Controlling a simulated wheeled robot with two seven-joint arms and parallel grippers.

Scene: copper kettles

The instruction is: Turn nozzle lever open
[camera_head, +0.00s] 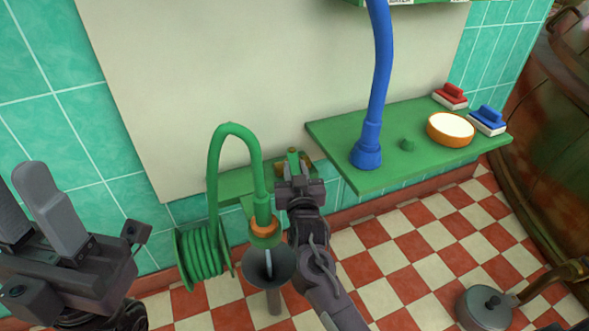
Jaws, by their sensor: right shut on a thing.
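A green hose with a nozzle (264,229) with an orange collar hangs in an arch in front of the wall, its tip above a dark funnel (254,270). A small green lever (292,156) shows beside brass-coloured parts on a green bracket (238,183). My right gripper (292,178) is at this lever, shut on it, and hides its lower part and much of the fitting. How far the lever is turned cannot be seen. My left gripper (35,208) is open and empty at the far left, away from the nozzle.
A coiled green hose (203,256) hangs left of the funnel. A green shelf (345,142) on the right carries a blue pipe (375,100), a round orange-rimmed tub (450,130) and red and blue brushes. A metal kettle (484,306) stands on the checkered floor.

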